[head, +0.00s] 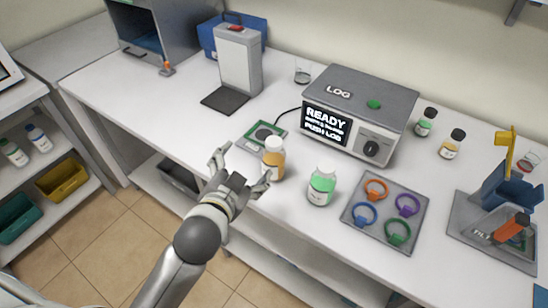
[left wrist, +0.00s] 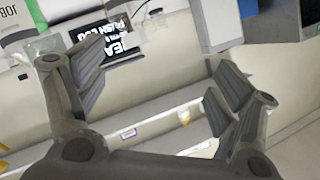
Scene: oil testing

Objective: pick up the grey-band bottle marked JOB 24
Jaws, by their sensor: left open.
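A bottle of amber liquid with a pale cap (head: 272,158) stands upright near the table's front edge. A bottle of green liquid with a pale cap (head: 322,186) stands to its right. Smaller dark-capped bottles, one green (head: 425,123) and one yellow (head: 452,145), stand at the back right. I cannot read job numbers or tell a grey band in the head view. My left gripper (head: 241,172) is open and empty, just left of the amber bottle. In the left wrist view its fingers (left wrist: 160,82) are spread with nothing between them; a partly cut-off bottle label marked JOB (left wrist: 14,75) shows at left. My right gripper is out of view.
The LOG machine (head: 360,105) with a READY screen stands behind the bottles. A tray of coloured rings (head: 426,204) lies to the right, with a tilt stand (head: 470,240) beyond. A green-edged pad (head: 248,137) lies behind the gripper.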

